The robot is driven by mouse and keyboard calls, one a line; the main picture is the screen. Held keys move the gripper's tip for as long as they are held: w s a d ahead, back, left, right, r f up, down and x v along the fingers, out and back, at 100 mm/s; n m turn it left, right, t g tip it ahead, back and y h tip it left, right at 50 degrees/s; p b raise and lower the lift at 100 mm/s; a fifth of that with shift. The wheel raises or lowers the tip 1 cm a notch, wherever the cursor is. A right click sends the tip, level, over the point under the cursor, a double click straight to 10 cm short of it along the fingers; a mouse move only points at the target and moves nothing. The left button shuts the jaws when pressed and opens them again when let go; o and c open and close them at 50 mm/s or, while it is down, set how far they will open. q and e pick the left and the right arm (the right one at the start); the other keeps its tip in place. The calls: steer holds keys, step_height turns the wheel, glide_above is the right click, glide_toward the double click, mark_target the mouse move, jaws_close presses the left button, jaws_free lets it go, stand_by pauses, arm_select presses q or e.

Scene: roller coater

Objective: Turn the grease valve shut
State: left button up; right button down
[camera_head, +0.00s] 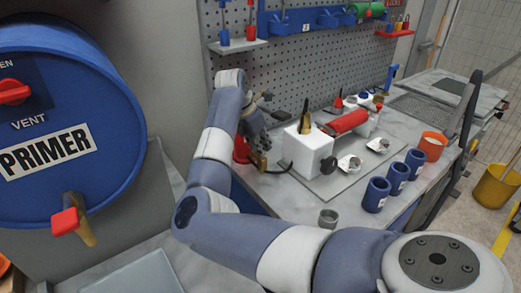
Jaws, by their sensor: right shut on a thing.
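My right gripper (263,128) is at the back left of the workbench, beside the white block of the roller coater (309,148). Its dark fingers are shut on what seems to be the grease valve. The gripped part is mostly hidden by the fingers and the wrist. A red part (241,151) and a small brass fitting (259,162) show just below the gripper. A dark line runs from the fitting toward the white block. The valve handle's angle cannot be made out. My left gripper is out of view.
A blue PRIMER drum (112,107) with a red-handled tap (70,222) stands at the left. The coater has a red roller (347,122). Several blue cups (376,194) line the bench's front right. A pegboard (290,62) stands behind.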

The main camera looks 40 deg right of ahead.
steer(key=shift+m+g+b, duration=0.3)
steer(key=shift+m+b, duration=0.2)
steer(key=shift+m, duration=0.2)
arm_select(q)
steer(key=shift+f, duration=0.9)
arm_select(e)
steer(key=c, duration=1.7)
jaws_free()
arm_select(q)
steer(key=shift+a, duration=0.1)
arm_select(e)
steer(key=shift+r, duration=0.1)
steer(key=v, duration=1.2)
steer(key=shift+a, duration=0.1)
